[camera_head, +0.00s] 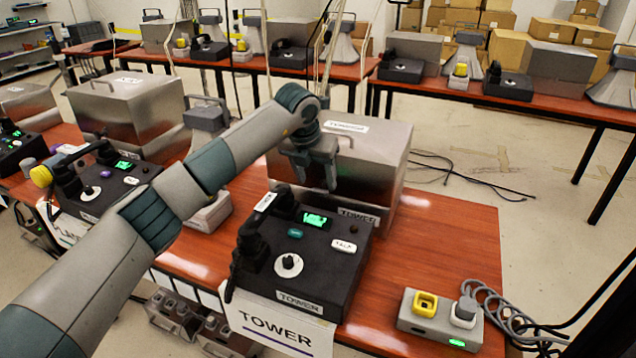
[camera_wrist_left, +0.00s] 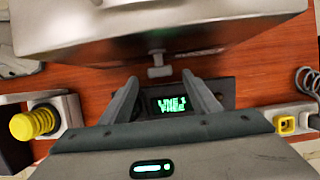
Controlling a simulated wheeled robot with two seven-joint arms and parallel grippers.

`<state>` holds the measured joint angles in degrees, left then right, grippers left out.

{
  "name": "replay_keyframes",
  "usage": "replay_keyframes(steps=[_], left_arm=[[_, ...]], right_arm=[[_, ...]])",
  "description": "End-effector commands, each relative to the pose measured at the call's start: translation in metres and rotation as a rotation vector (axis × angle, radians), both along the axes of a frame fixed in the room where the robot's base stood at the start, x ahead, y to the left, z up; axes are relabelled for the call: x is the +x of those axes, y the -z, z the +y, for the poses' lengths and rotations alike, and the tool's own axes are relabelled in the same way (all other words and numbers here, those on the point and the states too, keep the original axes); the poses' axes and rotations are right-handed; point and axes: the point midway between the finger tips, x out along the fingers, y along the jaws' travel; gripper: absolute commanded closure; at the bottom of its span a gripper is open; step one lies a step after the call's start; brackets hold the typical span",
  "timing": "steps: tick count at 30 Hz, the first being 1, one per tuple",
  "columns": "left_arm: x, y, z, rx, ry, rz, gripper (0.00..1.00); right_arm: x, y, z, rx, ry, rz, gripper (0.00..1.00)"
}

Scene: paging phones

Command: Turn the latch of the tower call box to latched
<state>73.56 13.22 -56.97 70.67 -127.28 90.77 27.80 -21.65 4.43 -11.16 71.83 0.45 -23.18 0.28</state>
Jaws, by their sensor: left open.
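The tower call box is a silver metal box (camera_head: 385,170) with a TOWER label on its lid, standing behind the black TOWER phone console (camera_head: 330,262). In the left wrist view, the box (camera_wrist_left: 150,22) fills the top. A small grey T-shaped latch (camera_wrist_left: 159,71) sticks out from its lower front, with its crossbar level in that view. I cannot tell its latch state. My left gripper (camera_head: 316,186) is in front of the box, pointing down. In the left wrist view, the left gripper (camera_wrist_left: 160,80) is open, its fingers apart on either side of the latch, with nothing visibly held.
A grey socket block (camera_head: 440,318) with cables sits at front right. The red-brown table (camera_head: 450,240) is bare right of the box. Another station stands at left.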

Motion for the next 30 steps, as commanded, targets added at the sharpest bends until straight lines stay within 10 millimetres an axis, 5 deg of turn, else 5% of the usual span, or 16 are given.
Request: replay_keyframes(steps=[9,20,26,30], left_arm=[[0.012,0.031,-0.004,0.0,-0.001,0.001,0.44],[0.014,0.035,-0.004,0.0,0.0,-0.001,0.44],[0.013,0.034,-0.004,0.0,0.0,0.0,0.85],[0.014,0.034,-0.004,-0.001,-0.001,0.0,0.85]], right_arm=[[0.005,-0.005,0.006,0.011,-0.005,-0.039,1.0],[0.006,-0.005,0.006,0.013,-0.006,-0.045,1.0],[0.006,-0.006,0.007,0.013,-0.006,-0.045,1.0],[0.006,-0.005,0.006,0.013,-0.006,-0.044,1.0]])
